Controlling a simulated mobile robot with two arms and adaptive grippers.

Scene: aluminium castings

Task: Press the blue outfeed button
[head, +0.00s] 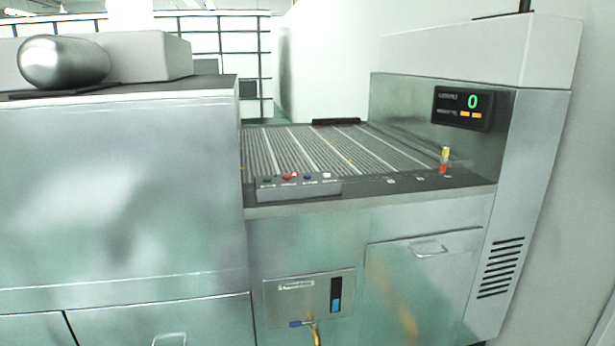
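A grey control box (299,190) sits on the front ledge of the machine, at the middle of the head view. A row of small buttons is on its top: a dark green one at the left, a red one (288,177), the blue button (308,177), and a pale one (327,175) at the right. The labels under them are too small to read. Neither of my grippers is in view, and nothing touches the buttons.
Behind the box lies a ribbed conveyor bed (290,148). A display (462,108) reading 0 is on the right housing, above a small red and yellow stack light (444,160). A large metal cabinet (120,190) fills the left. A tap (312,325) sticks out below.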

